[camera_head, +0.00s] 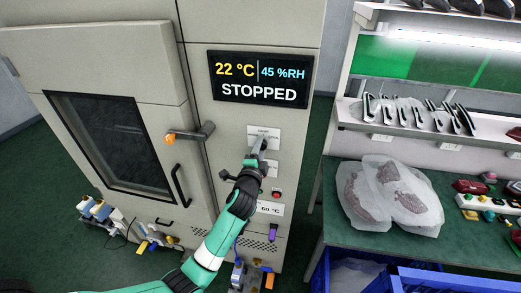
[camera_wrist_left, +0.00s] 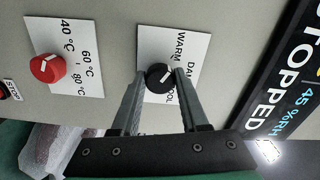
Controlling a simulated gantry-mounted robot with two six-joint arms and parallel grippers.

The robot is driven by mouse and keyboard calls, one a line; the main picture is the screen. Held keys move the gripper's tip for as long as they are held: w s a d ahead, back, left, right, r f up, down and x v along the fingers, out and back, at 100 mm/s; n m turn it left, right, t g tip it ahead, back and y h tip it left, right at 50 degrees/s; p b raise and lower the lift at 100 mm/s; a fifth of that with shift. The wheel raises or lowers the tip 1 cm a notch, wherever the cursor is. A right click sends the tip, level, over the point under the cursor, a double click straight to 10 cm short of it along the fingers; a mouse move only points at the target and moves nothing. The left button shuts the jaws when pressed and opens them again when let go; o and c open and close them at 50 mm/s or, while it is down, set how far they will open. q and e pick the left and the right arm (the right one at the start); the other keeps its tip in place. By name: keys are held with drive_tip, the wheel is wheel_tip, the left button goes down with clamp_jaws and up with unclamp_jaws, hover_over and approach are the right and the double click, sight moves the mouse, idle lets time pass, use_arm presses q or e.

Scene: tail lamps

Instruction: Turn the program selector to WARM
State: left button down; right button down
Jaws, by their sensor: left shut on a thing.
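The program selector is a round black knob (camera_wrist_left: 158,77) with a white mark, on a white plate (camera_wrist_left: 160,45) lettered WARM, a partly covered word starting "DA", and COOL. My left gripper (camera_wrist_left: 160,73) is shut on the knob, one finger on each side. The mark is partly visible, but I cannot tell for certain which word it points to. In the head view my left gripper (camera_head: 260,147) reaches up to the selector's plate (camera_head: 266,132) and hides most of the knob. My right gripper is not in view.
A red knob (camera_wrist_left: 47,68) marked 40, 60 and 80 °C sits beside the selector. The display (camera_head: 260,80) reads 22 °C, 45 %RH, STOPPED. A door handle (camera_head: 190,134) sticks out left of my gripper. A green bench (camera_head: 340,240) with bagged parts stands right.

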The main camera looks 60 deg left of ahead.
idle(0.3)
use_arm(q)
drive_tip(key=shift+c, duration=2.1)
unclamp_jaws()
drive_tip(key=v, duration=1.1)
drive_tip(key=shift+s+d, duration=0.25)
drive_tip(key=shift+d, duration=0.05)
